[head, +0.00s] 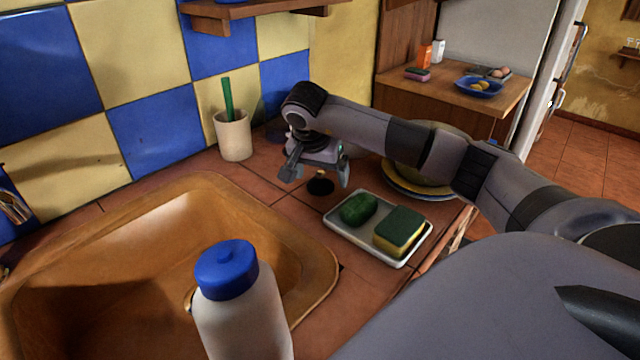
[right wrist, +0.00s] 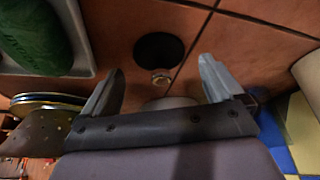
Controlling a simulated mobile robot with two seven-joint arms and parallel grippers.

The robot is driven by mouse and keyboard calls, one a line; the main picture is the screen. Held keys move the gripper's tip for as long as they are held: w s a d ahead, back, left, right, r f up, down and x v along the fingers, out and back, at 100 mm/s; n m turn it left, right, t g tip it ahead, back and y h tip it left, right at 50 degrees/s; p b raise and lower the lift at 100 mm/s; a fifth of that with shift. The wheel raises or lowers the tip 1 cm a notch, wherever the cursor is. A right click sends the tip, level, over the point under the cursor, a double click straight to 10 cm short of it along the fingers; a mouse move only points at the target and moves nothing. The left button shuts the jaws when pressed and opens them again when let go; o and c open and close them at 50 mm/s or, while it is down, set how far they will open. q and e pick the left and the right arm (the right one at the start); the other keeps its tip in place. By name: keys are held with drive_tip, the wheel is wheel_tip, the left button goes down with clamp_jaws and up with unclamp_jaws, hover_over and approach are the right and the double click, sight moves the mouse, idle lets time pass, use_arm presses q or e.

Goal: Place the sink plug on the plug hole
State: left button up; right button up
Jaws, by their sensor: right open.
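In the right wrist view the plug (right wrist: 158,48) lies just beyond the open fingertips (right wrist: 160,70), with nothing between the jaws gripped. The brown sink (head: 303,250) is at the left. A small curved rim, perhaps the plug hole (head: 189,299), shows beside the bottle, which hides most of it. My left gripper is not in view.
A white bottle with a blue cap (head: 243,315) stands in front of the sink. A cup (head: 233,137) stands by the wall. Stacked plates (head: 400,184) sit behind my right arm.

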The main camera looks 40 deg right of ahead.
drive_tip(key=shift+w+d+f, duration=0.1)
drive_tip(key=shift+d+f, duration=0.05)
drive_tip(key=shift+f, duration=0.3)
drive_tip(key=c, duration=1.2)
drive_tip(key=shift+o, duration=0.2)
drive_tip(key=shift+r, duration=0.1)
